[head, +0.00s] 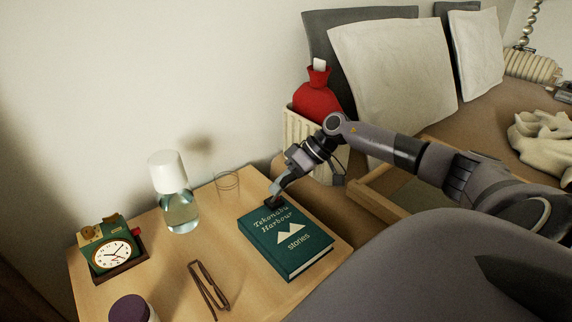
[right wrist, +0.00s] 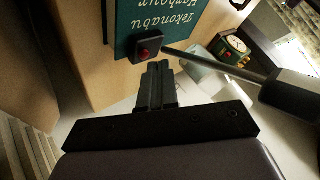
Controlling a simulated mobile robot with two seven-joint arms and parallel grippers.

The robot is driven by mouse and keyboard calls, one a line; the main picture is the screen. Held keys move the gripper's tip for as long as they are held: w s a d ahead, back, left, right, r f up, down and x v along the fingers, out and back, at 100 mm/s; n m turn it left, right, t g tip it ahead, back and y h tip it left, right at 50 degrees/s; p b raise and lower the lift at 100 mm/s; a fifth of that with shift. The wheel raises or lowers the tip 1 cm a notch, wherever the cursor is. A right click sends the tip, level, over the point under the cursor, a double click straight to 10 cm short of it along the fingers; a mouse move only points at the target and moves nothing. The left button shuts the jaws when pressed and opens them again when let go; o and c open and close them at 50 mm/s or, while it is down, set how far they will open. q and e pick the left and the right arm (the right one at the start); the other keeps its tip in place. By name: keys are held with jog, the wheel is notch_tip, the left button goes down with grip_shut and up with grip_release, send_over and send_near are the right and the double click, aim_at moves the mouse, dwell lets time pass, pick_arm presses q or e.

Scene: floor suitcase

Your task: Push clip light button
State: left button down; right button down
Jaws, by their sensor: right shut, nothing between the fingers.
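The clip light's black clip (right wrist: 145,42) sits at the edge of the green book in the right wrist view, with a small red button (right wrist: 145,54) on its face. A thin dark stem runs from it to the light's cylindrical head (right wrist: 290,92) at the right. My right gripper (right wrist: 156,66) is shut and empty, its fingertips close below the button. Whether they touch it I cannot tell. My left gripper is not in view.
The wooden bedside table (head: 172,262) also holds a bottle with a white cap (head: 173,190), a drinking glass (head: 227,183), a clock (head: 113,253), folded glasses (head: 208,288) and a purple-lidded jar (head: 130,308). A red bottle-like object (head: 318,98) stands behind my right arm.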

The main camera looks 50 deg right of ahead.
jog(key=shift+s+a+f+p, duration=0.1)
jog(key=shift+f+p, duration=0.1)
jog(key=shift+f, duration=0.25)
jog(key=shift+s+f+p, duration=0.1)
jog(key=shift+f+p, duration=0.05)
jog(key=shift+f, duration=0.3)
dwell(0.4)
jog(key=shift+d+r+p, duration=0.25)
jog(key=shift+r+p, duration=0.25)
jog(key=shift+p, duration=0.75)
